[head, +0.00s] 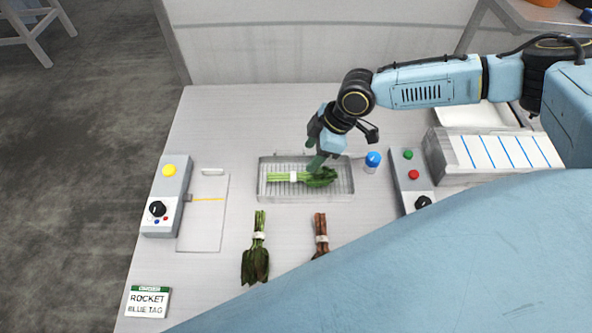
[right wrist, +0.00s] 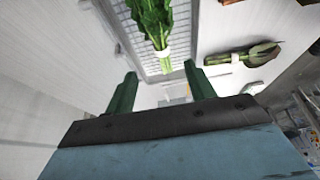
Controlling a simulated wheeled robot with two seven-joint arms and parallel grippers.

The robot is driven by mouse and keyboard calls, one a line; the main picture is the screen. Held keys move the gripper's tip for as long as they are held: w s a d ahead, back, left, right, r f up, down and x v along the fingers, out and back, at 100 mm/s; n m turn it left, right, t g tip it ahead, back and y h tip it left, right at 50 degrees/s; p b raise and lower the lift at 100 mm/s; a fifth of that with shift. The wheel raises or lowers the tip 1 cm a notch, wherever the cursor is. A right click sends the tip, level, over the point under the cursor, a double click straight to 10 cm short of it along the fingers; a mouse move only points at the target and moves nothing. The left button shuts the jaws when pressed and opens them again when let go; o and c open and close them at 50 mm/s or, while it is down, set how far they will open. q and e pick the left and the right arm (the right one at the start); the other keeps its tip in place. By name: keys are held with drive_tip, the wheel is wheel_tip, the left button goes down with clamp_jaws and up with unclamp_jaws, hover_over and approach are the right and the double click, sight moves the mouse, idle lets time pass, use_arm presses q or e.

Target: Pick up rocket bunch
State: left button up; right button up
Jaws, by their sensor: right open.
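A bunch with pale green stems, green leaves and a white band (head: 292,177) lies in a wire-bottomed metal tray (head: 262,192). A dark-leaved bunch (head: 256,262) with a white band lies on the table in front of the tray. A bunch with red-brown stems (head: 321,232) lies to its right, partly hidden. I cannot tell from looks alone which is rocket. My right gripper (head: 314,160) is open over the leafy end of the tray bunch. In the right wrist view, the gripper (right wrist: 160,86) has empty space between its fingers, with the tray bunch (right wrist: 152,22) beyond. My left gripper is out of view.
An order card (head: 148,302) reads "ROCKET BLUE TAG". A blue-capped container (head: 372,161) stands right of the tray. Control boxes stand left (head: 166,197) and right (head: 410,178). A large blue surface hides the lower right.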

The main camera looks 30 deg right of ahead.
sight(298, 174)
drive_tip(key=x, duration=0.3)
drive_tip(key=shift+w+a+f, duration=0.15)
drive_tip(key=shift+f, duration=0.25)
drive_tip(key=shift+a+f, duration=0.15)
drive_tip(key=shift+f, duration=0.35)
drive_tip(key=x, duration=0.4)
drive_tip(key=shift+f, duration=0.2)
drive_tip(key=shift+c, duration=0.2)
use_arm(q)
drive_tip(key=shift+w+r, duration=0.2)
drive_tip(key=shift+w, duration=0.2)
use_arm(e)
drive_tip(key=c, duration=1.1)
